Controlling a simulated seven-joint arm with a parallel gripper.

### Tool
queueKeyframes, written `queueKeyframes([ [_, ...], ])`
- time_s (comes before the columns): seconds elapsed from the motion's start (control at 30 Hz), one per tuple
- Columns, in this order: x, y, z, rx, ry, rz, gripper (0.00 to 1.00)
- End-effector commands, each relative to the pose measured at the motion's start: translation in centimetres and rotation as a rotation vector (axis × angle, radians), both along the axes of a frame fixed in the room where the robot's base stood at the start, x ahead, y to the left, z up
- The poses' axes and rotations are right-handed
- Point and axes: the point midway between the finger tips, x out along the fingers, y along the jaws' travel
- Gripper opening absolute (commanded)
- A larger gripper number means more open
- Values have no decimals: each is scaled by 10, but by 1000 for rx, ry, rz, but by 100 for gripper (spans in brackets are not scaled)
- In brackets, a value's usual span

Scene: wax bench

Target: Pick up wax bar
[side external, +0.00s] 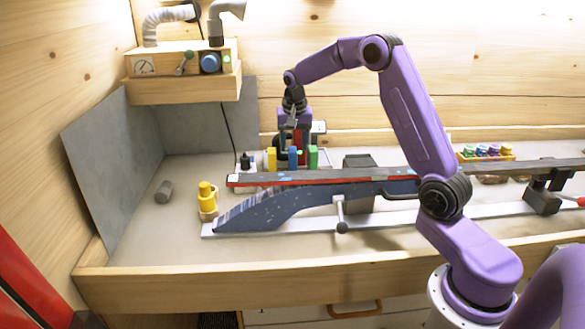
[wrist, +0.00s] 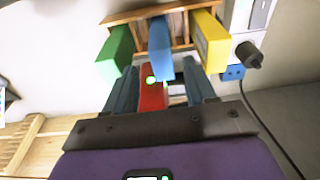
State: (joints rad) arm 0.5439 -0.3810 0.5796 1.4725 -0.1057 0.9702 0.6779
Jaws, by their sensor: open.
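Green (wrist: 115,52), blue (wrist: 160,48) and yellow (wrist: 210,40) wax bars stand in a slatted wooden rack (wrist: 145,16) in the wrist view. A red bar (wrist: 152,92) lies between the two fingers of my gripper (wrist: 158,78), with gaps on both sides. The fingers are open. In the side view, my gripper (side external: 297,138) points down at the rack, behind the yellow (side external: 272,160), blue (side external: 293,158) and green (side external: 313,157) bars. Whether the fingers touch any bar cannot be told.
A long ski (side external: 300,205) in a clamp fixture lies in front of the rack. A yellow bottle (side external: 207,197) and a grey cylinder (side external: 164,191) stand and lie at the left. A fume unit (side external: 185,75) is on the wall. Coloured pots (side external: 481,150) sit at the right.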

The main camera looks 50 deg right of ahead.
Motion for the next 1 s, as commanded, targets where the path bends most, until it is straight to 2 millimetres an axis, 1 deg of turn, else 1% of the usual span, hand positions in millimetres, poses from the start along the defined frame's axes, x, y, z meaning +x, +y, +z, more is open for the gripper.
queueKeyframes([
  [0.23, 1, 1, -17, 0, 2, 1, 55],
  [0.4, 3, 2, -42, 1, 4, 2, 55],
  [0.5, 4, 1, -53, 0, 3, 1, 55],
  [0.63, 5, 0, -59, -1, 1, 1, 55],
  [0.83, 6, 0, -59, -1, -1, 1, 55],
  [0.87, 6, 0, -59, -1, -1, 1, 49],
  [0.9, 6, 0, -59, -1, -1, 1, 36],
  [0.97, 6, 0, -59, -1, -1, 1, 16],
  [1.0, 6, 0, -59, -1, -1, 1, 3],
])
